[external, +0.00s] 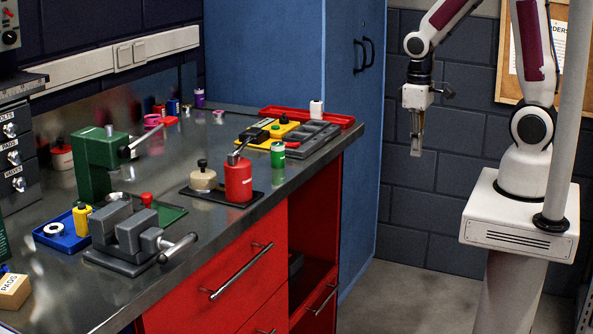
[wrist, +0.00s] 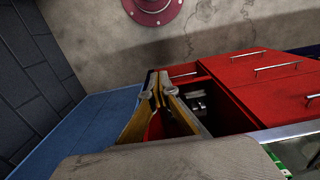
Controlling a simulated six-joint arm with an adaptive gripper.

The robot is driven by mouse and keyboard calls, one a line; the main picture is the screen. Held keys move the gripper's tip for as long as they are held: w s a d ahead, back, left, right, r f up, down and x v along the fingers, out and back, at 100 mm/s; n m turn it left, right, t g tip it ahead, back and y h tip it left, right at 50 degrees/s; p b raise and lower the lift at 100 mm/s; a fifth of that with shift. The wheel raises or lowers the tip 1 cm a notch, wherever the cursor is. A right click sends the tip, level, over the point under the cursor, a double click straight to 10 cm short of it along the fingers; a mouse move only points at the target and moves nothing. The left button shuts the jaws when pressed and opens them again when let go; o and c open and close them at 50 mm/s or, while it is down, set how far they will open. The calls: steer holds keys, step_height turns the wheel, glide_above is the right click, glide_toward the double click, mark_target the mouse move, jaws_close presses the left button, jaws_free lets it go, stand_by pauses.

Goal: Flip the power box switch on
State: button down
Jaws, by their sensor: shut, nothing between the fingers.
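My gripper (external: 417,150) hangs pointing down in the free space right of the bench, shut and empty. In the wrist view its fingertips (wrist: 155,92) meet in front of the open red cabinet bay. A dark box (external: 295,263) sits inside that bay, mostly hidden; greyish parts (wrist: 197,103) show there in the wrist view. I cannot tell whether this is the power box. No switch position can be read.
The steel bench top (external: 235,222) carries a grey vise (external: 130,235), a green press (external: 95,160), a red can (external: 238,180) and trays. A blue cabinet (external: 290,60) stands behind. Red drawers (external: 215,285) have protruding handles. A grey pole (external: 570,110) stands at right.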

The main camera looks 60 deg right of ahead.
steer(key=w+f+t, duration=0.2)
steer(key=w+f, duration=0.3)
steer(key=f, duration=0.9)
steer(key=w+f+t, duration=0.1)
steer(key=w+f, duration=0.3)
steer(key=f, duration=1)
steer(key=w+f+t, duration=0.2)
steer(key=w+f, duration=0.3)
steer(key=f, duration=0.9)
steer(key=w+r+t, duration=0.9)
steer(key=w+r, duration=0.1)
steer(key=w, duration=0.2)
steer(key=shift+d, duration=0.4)
steer(key=shift+w, duration=0.2)
glide_above(296, 263)
steer(key=shift+w+f, duration=0.2)
steer(key=shift+f, duration=0.7)
steer(key=shift+w+f, duration=0.15)
steer(key=shift+f, duration=0.7)
steer(key=shift+s+f, duration=0.15)
steer(key=shift+f, duration=0.85)
steer(key=shift+s+f, duration=0.15)
steer(key=shift+f, duration=0.85)
